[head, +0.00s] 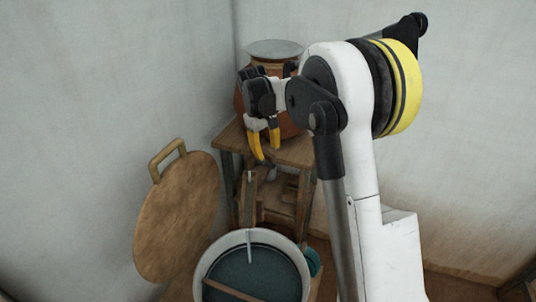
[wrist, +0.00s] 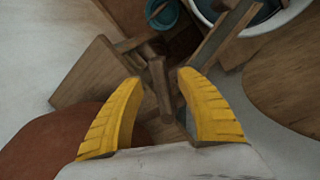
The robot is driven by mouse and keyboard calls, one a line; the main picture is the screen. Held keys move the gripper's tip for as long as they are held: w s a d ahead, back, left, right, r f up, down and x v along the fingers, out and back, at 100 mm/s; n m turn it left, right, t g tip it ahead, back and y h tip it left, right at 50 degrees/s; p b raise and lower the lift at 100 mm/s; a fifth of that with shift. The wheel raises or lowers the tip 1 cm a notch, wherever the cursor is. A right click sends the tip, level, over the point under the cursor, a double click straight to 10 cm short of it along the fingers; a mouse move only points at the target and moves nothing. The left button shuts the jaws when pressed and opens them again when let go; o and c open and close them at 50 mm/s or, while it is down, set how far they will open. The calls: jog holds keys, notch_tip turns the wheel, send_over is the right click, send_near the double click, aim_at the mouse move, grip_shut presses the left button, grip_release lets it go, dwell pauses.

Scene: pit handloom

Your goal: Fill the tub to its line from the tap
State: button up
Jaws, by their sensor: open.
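The white-rimmed tub (head: 211,253) stands low in front of the wooden stand, with dark blue-green liquid (head: 262,277) inside. A pale narrow vertical streak crosses its far inner wall; I cannot tell if it is running water or a mark. A wooden bar crosses the tub. A wooden tap-like piece (head: 249,205) rises behind the tub; wooden parts like it lie below the fingertips in the wrist view (wrist: 158,88). My gripper (head: 267,151) is open and empty, pointing down in front of the clay pot. Its yellow fingers (wrist: 158,78) are apart. The fill line is not clear.
The clay pot (wrist: 42,148) with a grey lid (head: 275,48) sits on the wooden stand (head: 295,153), close to my gripper. A round wooden lid (head: 178,215) leans on the left wall. A small teal vessel (wrist: 162,13) is beside the tub.

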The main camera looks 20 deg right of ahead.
notch_tip(320, 180, up, 10)
jog(key=a, duration=0.2)
jog(key=shift+s+f, duration=0.2)
jog(key=shift+s, duration=0.15)
dwell(0.8)
jog(key=f+p, duration=0.2)
jog(key=f, duration=0.2)
jog(key=d+f+p, duration=0.1)
jog(key=f+p, duration=0.1)
jog(key=f, duration=0.2)
jog(key=d+f+p, duration=0.1)
jog(key=f+p, duration=0.1)
jog(key=f, duration=0.2)
jog(key=shift+w+d, duration=0.2)
jog(key=shift+w, duration=0.15)
jog(key=shift+r, duration=0.1)
grip_shut()
